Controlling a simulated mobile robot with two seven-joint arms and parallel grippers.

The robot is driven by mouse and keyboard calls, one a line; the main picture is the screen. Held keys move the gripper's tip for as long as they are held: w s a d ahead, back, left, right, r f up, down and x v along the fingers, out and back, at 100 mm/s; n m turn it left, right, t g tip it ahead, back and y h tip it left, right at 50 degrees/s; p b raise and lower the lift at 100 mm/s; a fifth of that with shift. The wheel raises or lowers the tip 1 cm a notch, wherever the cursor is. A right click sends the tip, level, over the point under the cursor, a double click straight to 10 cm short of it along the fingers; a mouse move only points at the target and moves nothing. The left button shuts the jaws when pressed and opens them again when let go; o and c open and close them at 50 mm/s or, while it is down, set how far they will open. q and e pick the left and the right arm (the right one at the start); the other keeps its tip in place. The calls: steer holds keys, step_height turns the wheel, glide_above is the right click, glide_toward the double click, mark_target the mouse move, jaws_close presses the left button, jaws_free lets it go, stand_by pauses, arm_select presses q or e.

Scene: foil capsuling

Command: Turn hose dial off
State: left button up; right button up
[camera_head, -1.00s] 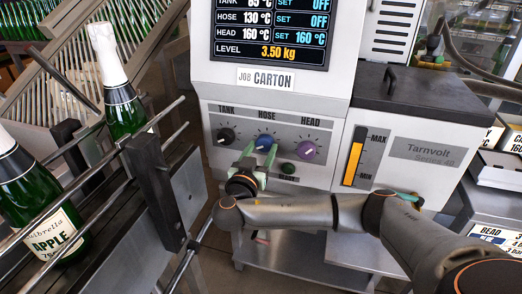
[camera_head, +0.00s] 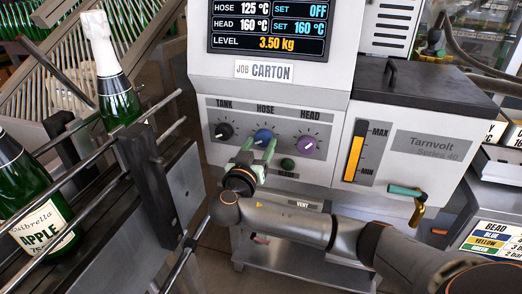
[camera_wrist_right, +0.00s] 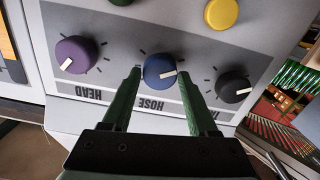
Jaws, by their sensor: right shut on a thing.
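The blue HOSE dial (camera_head: 263,136) sits on the grey control panel between the TANK dial (camera_head: 223,131) and the HEAD dial (camera_head: 307,146). My right gripper (camera_head: 259,147) reaches it from below. In the right wrist view, its green fingers (camera_wrist_right: 159,80) are on either side of the blue HOSE dial (camera_wrist_right: 159,69), shut on it. The dial's white pointer shows on its face. The display (camera_head: 268,26) reads HOSE 125 °C with SET OFF, and HEAD 160 °C with SET 160 °C. My left gripper is not in view.
A green button (camera_head: 288,164) lies below the HEAD dial. A rail conveyor with green bottles (camera_head: 42,215) stands close on the left. A teal-handled lever (camera_head: 406,191) projects at the machine's lower right. The yellow level gauge (camera_head: 355,158) is beside the panel.

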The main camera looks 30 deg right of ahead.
steer(key=shift+a+n, duration=0.25)
steer(key=shift+n, duration=0.25)
steer(key=shift+d+r+n, duration=0.1)
steer(key=shift+n, duration=0.3)
steer(key=o, duration=1.3)
steer(key=shift+d, duration=0.1)
steer(key=shift+o, duration=0.2)
steer(key=v, duration=1.2)
steer(key=shift+a+b, duration=0.2)
steer(key=shift+b, duration=0.15)
steer(key=shift+s, duration=0.1)
